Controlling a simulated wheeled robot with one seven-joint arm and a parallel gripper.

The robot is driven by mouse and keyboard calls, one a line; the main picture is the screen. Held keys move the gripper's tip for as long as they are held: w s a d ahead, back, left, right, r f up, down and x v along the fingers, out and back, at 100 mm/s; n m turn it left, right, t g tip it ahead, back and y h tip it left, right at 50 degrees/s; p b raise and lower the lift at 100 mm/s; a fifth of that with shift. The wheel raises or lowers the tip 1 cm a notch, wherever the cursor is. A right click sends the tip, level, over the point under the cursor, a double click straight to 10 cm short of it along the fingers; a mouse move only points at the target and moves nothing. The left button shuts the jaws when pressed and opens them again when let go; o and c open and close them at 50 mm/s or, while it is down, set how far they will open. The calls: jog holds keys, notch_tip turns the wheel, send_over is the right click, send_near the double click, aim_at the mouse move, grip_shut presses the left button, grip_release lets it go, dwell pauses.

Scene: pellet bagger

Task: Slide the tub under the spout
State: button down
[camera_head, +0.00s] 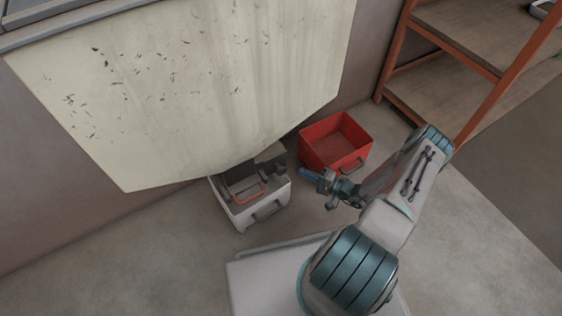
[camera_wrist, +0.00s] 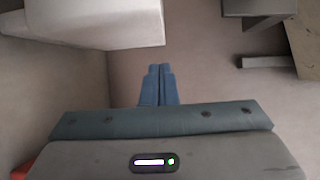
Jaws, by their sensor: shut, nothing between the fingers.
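A red tub (camera_head: 350,161) with a handle stands to the right, against the wall. My gripper (camera_head: 303,172) is between the two tubs, with its blue fingers together and nothing held. In the wrist view my gripper (camera_wrist: 158,72) points past a white body (camera_wrist: 100,22), probably the white tub, at upper left. The white tub's far side is hidden.
The cream hopper (camera_head: 200,80) overhangs the floor and hides the space behind it. An orange-framed shelf (camera_head: 455,60) stands at upper right. Grey metal parts (camera_wrist: 262,62) show at upper right in the wrist view. The floor in front of the tubs is clear.

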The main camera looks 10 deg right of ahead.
jog(key=f+b+x, duration=0.1)
jog(key=b+x, duration=0.3)
jog(key=x, duration=0.6)
jog(key=shift+w+d+f+m+t, duration=0.2)
jog(key=shift+w+f+m+t, duration=0.1)
jog(key=shift+w+t, duration=0.1)
jog(key=shift+s, duration=0.1)
